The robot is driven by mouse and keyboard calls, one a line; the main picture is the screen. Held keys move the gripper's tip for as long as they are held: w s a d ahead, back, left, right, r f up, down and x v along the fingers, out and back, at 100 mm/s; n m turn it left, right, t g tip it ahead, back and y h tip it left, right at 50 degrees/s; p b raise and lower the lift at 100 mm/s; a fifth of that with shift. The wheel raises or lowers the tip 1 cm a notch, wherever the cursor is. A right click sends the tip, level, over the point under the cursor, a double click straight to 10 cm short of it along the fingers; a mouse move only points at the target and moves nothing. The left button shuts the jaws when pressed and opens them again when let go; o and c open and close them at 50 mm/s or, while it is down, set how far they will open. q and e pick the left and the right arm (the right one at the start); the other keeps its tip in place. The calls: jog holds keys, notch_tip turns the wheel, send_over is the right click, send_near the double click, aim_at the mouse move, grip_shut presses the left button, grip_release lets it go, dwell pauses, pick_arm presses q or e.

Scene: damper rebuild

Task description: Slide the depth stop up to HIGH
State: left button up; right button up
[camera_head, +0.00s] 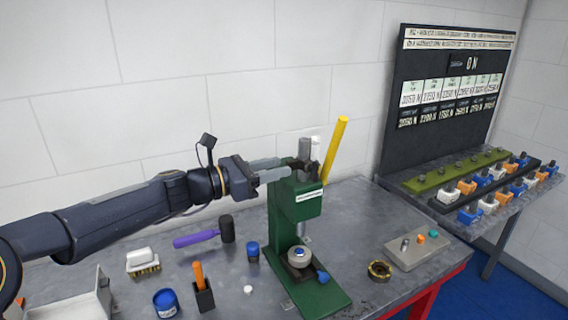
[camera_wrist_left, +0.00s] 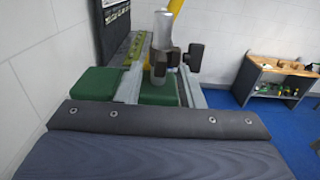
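The green press (camera_head: 297,205) stands upright on the bench, with a silver post (camera_head: 305,149) on top and a yellow lever (camera_head: 336,150) slanting up to the right. A dark knob-like piece beside the post, perhaps the depth stop, shows in the left wrist view (camera_wrist_left: 195,56). I cannot clearly make out its HIGH mark or its setting. My left gripper (camera_head: 284,168) reaches in from the left at the press's top. In the left wrist view its two grey fingers are apart, with the green top and silver post between and beyond them. No grip on the dark piece shows.
A purple-handled mallet (camera_head: 203,238), a brush (camera_head: 143,262), a blue tin (camera_head: 166,302) and a small black holder (camera_head: 203,294) lie left of the press. A brass ring (camera_head: 379,271) and a grey block (camera_head: 418,250) lie right. A dark board (camera_head: 448,85) stands behind.

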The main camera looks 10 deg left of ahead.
aim_at(299, 165)
pick_arm(q)
jog(key=x, duration=0.2)
jog(key=shift+w+d, duration=0.2)
jog(key=shift+d, duration=0.15)
grip_shut()
